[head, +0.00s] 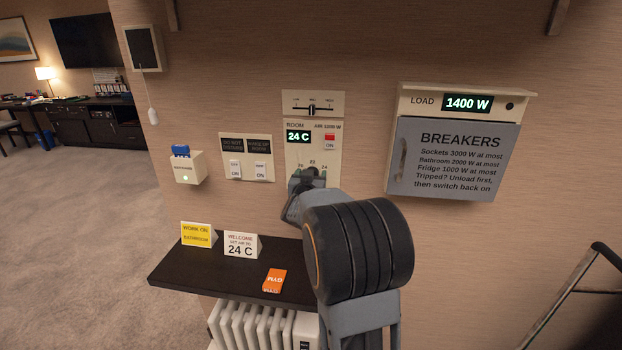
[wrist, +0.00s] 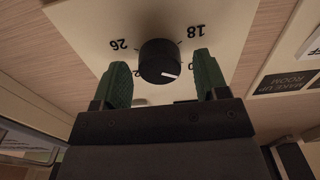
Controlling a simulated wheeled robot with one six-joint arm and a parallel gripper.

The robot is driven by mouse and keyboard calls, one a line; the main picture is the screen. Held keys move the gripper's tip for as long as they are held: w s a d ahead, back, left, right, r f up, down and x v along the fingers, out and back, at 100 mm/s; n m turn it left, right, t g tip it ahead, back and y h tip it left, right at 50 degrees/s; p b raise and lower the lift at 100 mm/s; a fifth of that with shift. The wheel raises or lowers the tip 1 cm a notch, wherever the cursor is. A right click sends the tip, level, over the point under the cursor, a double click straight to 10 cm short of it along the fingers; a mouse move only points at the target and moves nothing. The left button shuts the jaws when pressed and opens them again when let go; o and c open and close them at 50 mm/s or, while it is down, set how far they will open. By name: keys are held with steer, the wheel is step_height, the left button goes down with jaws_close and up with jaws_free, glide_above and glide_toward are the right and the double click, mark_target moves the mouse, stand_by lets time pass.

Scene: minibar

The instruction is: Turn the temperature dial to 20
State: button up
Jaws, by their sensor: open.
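The temperature dial (wrist: 159,58) is a round black knob on a cream panel, its numbers upside down in the wrist view. 18 and 26 are legible there; the lower numbers are mostly hidden by my gripper. Its white pointer mark faces lower right in that view. My gripper (wrist: 163,74) is open, with one green finger on each side of the knob; I cannot tell if either touches it. In the head view my gripper (head: 307,180) is at the lower part of the panel (head: 335,155), covering most of the dial. The room display (head: 298,136) reads 24 C.
A red switch (head: 330,138) marked ON sits above the dial, with a slider (head: 312,108) higher up. A dark shelf (head: 190,272) below holds cards, one reading 24 C (head: 240,246).

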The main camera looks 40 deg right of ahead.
steer(key=v, duration=1.4)
steer(key=shift+b, duration=0.45)
steer(key=shift+w, duration=0.1)
steer(key=a+f+n+g+y, duration=0.2)
steer(key=a+f+n+y, duration=0.2)
steer(key=a+f+y, duration=0.55)
steer(key=s+a+r+n+g+y+p, duration=0.1)
steer(key=s+a+n+g, duration=0.1)
steer(key=s, duration=0.5)
steer(key=s+a+r+n+g+y+p, duration=0.1)
steer(key=s+a+n+g+y+p, duration=0.1)
steer(key=s+a+g, duration=0.3)
steer(key=s, duration=0.3)
steer(key=shift+a+n+g+p, duration=0.2)
steer(key=shift+n+g+p, duration=0.1)
steer(key=shift+n, duration=0.1)
steer(key=shift+s, duration=0.1)
